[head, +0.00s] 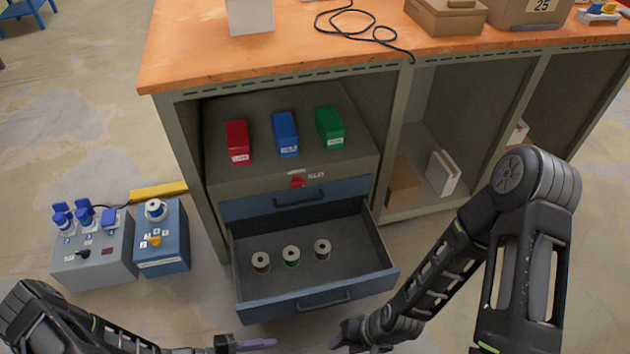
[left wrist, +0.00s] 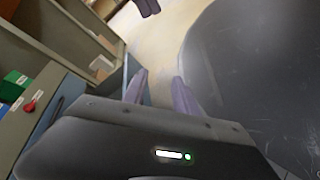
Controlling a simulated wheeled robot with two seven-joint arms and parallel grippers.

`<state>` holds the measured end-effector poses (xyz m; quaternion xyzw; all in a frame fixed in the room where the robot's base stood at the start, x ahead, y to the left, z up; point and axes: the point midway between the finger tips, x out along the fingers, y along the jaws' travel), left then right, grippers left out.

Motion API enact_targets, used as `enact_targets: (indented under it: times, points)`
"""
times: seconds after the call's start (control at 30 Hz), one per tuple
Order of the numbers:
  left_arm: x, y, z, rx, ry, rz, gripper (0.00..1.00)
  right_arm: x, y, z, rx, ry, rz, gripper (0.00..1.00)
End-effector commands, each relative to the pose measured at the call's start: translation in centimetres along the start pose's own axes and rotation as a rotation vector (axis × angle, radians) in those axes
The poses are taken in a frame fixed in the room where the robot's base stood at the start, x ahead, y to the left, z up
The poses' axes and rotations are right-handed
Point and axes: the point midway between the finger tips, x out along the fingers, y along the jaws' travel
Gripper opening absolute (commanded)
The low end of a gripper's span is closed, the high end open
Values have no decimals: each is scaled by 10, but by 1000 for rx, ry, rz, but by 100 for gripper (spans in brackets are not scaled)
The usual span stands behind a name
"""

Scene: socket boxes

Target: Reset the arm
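My left arm enters at the lower left of the head view, and its gripper (head: 255,344) sits low, in front of the open drawer. In the left wrist view its two pale purple fingers (left wrist: 160,88) stand apart with nothing between them. My right arm bends down from the right of the head view. Its gripper (head: 342,338) is near the bottom edge, to the right of the left one and apart from it. Its fingers are small and dark there, so their opening is unclear. No object shows in either gripper.
An open drawer (head: 345,285) holding several spools juts from the workbench (head: 185,75) just beyond my grippers. Red (head: 237,142), blue (head: 285,133) and green boxes (head: 330,127) stand above it. Grey (head: 97,262) and blue socket boxes (head: 165,252) sit on the floor at left.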

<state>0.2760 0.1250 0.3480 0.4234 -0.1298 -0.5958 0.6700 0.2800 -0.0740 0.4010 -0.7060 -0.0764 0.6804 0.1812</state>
Motion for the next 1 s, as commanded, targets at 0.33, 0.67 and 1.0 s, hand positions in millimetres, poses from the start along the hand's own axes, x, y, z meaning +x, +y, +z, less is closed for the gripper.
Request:
enact_targets:
  times: [0.33, 0.67, 1.0]
  points:
    - [5, -50, 58, 66, -106, -564, 34, 0, 0, 0, 0, 0, 0, 36]
    - [-11, -30, 48, 430, 139, -918, 34, 0, 0, 0, 0, 0, 0, 36]
    - [24, -12, 13, 639, 256, -872, 34, 43, 21, -5, 9, 12, 6, 36]
